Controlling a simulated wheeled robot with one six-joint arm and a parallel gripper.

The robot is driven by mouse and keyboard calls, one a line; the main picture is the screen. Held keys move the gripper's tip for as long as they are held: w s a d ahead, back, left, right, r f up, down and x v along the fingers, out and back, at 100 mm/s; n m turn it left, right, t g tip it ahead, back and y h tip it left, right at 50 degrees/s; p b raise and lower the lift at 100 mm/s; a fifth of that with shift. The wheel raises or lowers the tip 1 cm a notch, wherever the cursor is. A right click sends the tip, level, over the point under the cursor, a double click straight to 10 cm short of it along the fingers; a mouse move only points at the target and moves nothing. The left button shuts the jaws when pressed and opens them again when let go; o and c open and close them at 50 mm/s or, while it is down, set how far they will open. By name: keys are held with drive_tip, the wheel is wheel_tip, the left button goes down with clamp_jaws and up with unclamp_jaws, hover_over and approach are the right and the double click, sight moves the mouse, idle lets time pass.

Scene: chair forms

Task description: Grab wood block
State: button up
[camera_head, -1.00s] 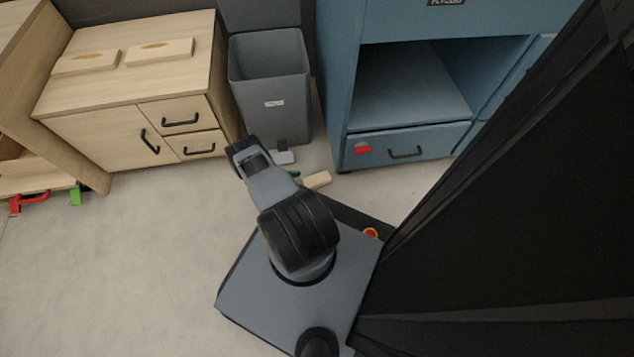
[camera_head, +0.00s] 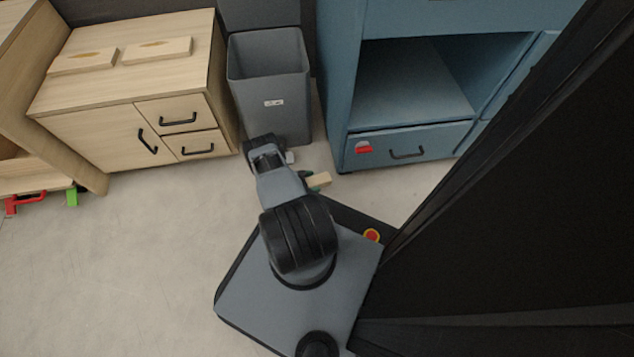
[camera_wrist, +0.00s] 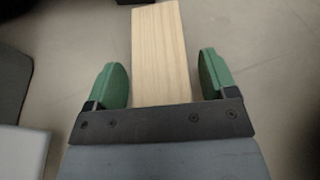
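The wood block (camera_wrist: 160,50) is a pale, long piece with straight grain. In the wrist view it lies between the two green fingers of my gripper (camera_wrist: 161,78), with a gap on each side, and its far end reaches past the fingertips. Its near end is hidden behind the gripper's dark crossbar. In the head view the block (camera_head: 319,180) shows just right of my arm, above the floor area near my base. My gripper is open around it, and a green finger shows beside the block there. I cannot tell the height between fingers and block.
A grey bin (camera_head: 268,101) stands behind my arm. A wooden cabinet (camera_head: 84,137) with two flat wooden pieces on top is at the left. A blue cabinet (camera_head: 376,149) with a drawer is at the right. Bare floor (camera_head: 120,250) lies at the left.

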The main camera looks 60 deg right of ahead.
drive_tip(key=c, duration=0.9)
drive_tip(key=shift+r, duration=0.1)
